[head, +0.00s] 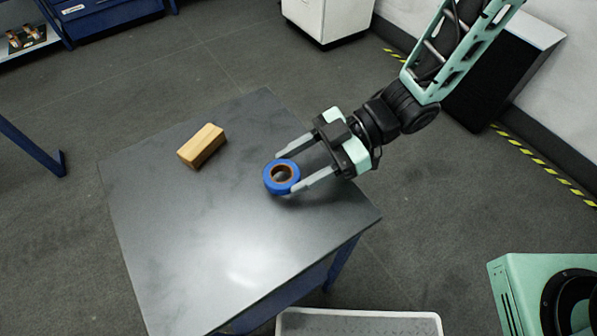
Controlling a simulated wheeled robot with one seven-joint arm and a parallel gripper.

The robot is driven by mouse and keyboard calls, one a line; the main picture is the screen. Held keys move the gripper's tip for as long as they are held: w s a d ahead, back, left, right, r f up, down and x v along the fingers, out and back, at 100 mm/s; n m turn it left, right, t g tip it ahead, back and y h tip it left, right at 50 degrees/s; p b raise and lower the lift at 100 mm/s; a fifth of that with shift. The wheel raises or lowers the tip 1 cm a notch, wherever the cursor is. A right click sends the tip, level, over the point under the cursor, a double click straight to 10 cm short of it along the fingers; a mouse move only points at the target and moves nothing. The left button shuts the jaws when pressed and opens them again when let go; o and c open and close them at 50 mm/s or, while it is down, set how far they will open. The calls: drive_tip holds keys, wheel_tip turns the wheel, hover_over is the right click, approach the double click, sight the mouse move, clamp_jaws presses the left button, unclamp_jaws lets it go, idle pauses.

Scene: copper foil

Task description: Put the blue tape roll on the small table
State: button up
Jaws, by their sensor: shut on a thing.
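The blue tape roll (269,184) has a brown core and is over the right part of the small table (170,255), which has a dark grey top and blue legs. My gripper (284,171) reaches in from the upper right and is shut on the tape roll, one finger on each side of it. The roll's hole faces up toward the camera. I cannot tell whether the roll touches the table top or is just above it.
A wooden block (201,146) lies on the table left of the roll. A pale tray (358,324) is below the table's front edge. A white cabinet (328,18) and a black box (500,80) stand behind. The table's front left is clear.

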drive_tip(key=shift+f, duration=1.3)
drive_tip(key=shift+f, duration=0.15)
drive_tip(key=o, duration=1)
drive_tip(key=shift+r, duration=0.2)
drive_tip(key=v, duration=1.2)
